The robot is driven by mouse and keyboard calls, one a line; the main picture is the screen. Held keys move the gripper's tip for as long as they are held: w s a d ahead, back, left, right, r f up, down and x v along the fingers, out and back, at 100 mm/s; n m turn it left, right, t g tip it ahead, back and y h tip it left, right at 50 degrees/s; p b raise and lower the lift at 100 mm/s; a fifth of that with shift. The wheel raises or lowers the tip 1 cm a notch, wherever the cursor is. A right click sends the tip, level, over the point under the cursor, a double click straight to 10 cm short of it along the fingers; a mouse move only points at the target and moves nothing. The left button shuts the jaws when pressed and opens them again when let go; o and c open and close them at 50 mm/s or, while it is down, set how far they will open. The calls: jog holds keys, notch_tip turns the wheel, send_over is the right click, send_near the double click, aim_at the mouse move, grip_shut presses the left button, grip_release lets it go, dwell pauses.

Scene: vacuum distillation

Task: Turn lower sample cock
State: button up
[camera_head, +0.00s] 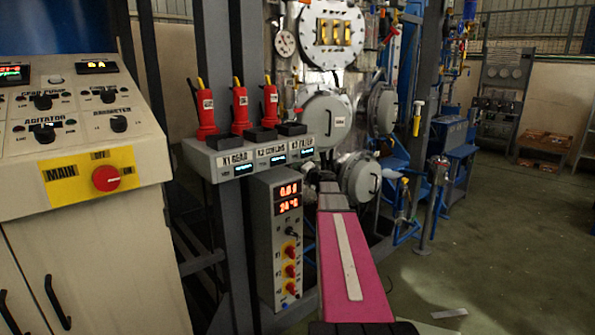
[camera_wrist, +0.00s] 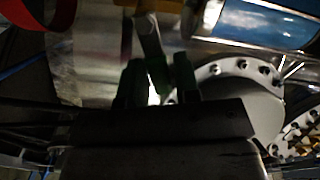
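In the wrist view my gripper (camera_wrist: 160,80) shows as two dark fingers standing apart. A small dark green piece (camera_wrist: 158,74) sits between or just beyond them, below a pale metal strip (camera_wrist: 151,38). It may be the handle of a cock, but the picture is too dark to be sure. I cannot tell whether the fingers touch it. In the head view my pink arm reaches toward the lower part of the metal vessel (camera_head: 322,82), and my gripper is not clearly visible at its far end. I cannot pick out the lower sample cock there.
A round flange (camera_wrist: 238,92) is close right of my fingers, with a blue cylinder (camera_wrist: 255,22) above. A display box (camera_head: 275,235) with orange-red knobs stands left of my arm. The control panel (camera_head: 75,130) is far left. Open floor (camera_head: 490,235) lies right.

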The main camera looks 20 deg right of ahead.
jog(key=shift+w+a, duration=0.1)
jog(key=shift+w, duration=0.1)
grip_shut()
jog(key=shift+a+r+n, duration=0.15)
jog(key=shift+r+n, duration=0.15)
jog(key=shift+n, duration=0.4)
grip_release()
jog(key=shift+s, duration=0.15)
jog(key=v, duration=1)
jog(key=shift+s, duration=0.3)
